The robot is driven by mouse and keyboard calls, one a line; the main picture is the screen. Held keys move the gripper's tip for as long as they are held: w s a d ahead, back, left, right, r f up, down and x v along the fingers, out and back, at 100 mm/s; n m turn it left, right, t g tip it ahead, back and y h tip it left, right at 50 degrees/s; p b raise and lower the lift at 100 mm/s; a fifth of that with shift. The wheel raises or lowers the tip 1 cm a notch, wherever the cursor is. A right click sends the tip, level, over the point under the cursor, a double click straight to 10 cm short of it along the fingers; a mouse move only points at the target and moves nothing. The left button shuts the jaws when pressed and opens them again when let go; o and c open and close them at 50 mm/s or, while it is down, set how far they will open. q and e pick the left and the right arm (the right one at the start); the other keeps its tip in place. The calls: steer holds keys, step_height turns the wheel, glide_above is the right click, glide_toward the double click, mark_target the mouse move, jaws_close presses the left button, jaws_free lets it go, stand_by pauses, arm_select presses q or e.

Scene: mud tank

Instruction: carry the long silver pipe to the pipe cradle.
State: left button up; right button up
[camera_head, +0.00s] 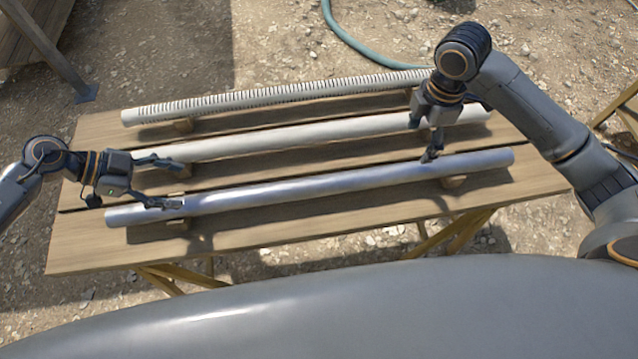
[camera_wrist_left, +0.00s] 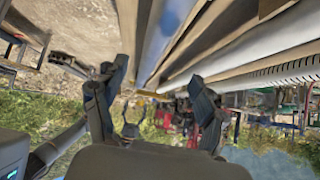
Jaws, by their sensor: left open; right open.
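The long silver pipe (camera_head: 310,187) lies along the near side of a wooden table, on small wooden blocks. It also shows in the left wrist view (camera_wrist_left: 155,45), running away between the fingers. My left gripper (camera_head: 166,181) is open near the pipe's left end; one finger overlaps the pipe in the head view, the other points toward the white pipe. In the left wrist view its fingers (camera_wrist_left: 160,90) are wide apart with nothing between them. My right gripper (camera_head: 425,139) is open and empty, pointing down by the pipe's right part. I cannot make out a pipe cradle.
A smooth white pipe (camera_head: 300,136) and a ribbed white pipe (camera_head: 290,93) lie behind, roughly parallel. The wooden table (camera_head: 90,250) stands on trestle legs (camera_head: 465,232). A hose (camera_head: 350,40) lies on the gravel behind. A large grey surface (camera_head: 300,315) fills the front.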

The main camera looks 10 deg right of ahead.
mark_target(220, 196)
arm_select(q)
steer(key=shift+s+a+f, duration=0.1)
steer(key=shift+s+a, duration=0.05)
steer(key=shift+a, duration=0.2)
steer(key=shift+d, duration=0.1)
arm_select(e)
steer(key=shift+d, duration=0.15)
arm_select(q)
steer(key=shift+d+f, duration=0.4)
steer(key=x, duration=1.2)
steer(key=shift+s+d+f, duration=0.1)
steer(key=shift+d+f, duration=0.1)
steer(key=shift+f, duration=0.15)
arm_select(e)
step_height(220, 196, down, 14)
steer(key=shift+r, duration=0.1)
arm_select(q)
jaws_close()
arm_select(e)
jaws_close()
arm_select(q)
steer(key=shift+r, duration=0.1)
arm_select(e)
steer(key=shift+w+r, duration=0.1)
